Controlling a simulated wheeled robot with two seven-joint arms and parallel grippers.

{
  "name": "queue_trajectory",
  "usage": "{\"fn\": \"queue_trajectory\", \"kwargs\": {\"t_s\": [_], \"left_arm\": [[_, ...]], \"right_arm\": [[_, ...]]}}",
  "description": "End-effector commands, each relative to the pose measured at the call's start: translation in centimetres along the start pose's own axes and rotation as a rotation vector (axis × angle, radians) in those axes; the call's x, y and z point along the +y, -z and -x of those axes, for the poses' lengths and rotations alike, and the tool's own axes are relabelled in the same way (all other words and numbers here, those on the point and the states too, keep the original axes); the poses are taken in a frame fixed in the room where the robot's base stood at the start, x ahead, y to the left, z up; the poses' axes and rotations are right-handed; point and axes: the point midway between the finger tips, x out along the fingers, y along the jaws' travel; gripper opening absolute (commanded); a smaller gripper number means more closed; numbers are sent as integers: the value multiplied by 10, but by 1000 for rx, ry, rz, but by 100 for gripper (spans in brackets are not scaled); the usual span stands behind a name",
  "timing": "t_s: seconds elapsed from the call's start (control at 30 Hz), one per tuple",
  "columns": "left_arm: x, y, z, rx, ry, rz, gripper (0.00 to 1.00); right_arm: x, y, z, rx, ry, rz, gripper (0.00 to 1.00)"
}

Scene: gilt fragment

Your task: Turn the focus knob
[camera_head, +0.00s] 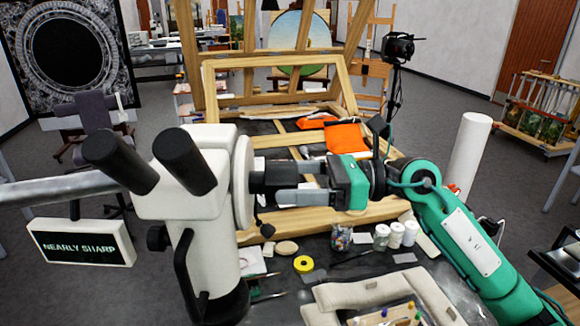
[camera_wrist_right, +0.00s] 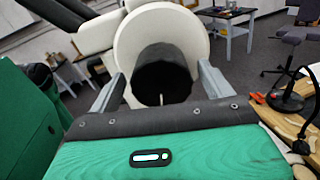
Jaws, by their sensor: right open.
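A white stereo microscope with two black eyepieces (camera_head: 160,162) stands at the left of the head view. Its black focus knob (camera_head: 272,177) sticks out to the right from a white round flange (camera_head: 243,180). In the right wrist view the knob (camera_wrist_right: 163,76) shows as a wide dark cylinder in front of me. My right gripper (camera_head: 270,188) reaches in from the right, level with the knob. Its fingers (camera_wrist_right: 160,78) are open, one on each side of the knob, with visible gaps in the wrist view. A small screen (camera_head: 80,243) reads "NEARLY SHARP". My left gripper is not in view.
A wooden easel frame (camera_head: 275,62) stands on the bench behind, with an orange cloth (camera_head: 344,137). White jars (camera_head: 396,235), a yellow tape roll (camera_head: 303,264) and a padded cradle (camera_head: 385,292) lie below my right arm. A black camera on a stand (camera_head: 398,48) is behind.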

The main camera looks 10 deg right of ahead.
Motion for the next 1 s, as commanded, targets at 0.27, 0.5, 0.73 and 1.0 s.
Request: {"fn": "queue_trajectory", "kwargs": {"t_s": [0.27,0.5,0.73,1.0], "left_arm": [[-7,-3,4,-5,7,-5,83],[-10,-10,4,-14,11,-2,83],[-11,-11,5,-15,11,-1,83],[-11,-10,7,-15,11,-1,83]], "right_arm": [[0,1,-9,1,0,0,83],[0,1,-8,1,0,-1,63],[0,1,-8,1,1,-5,38],[-1,1,-8,1,1,-180,38]]}}
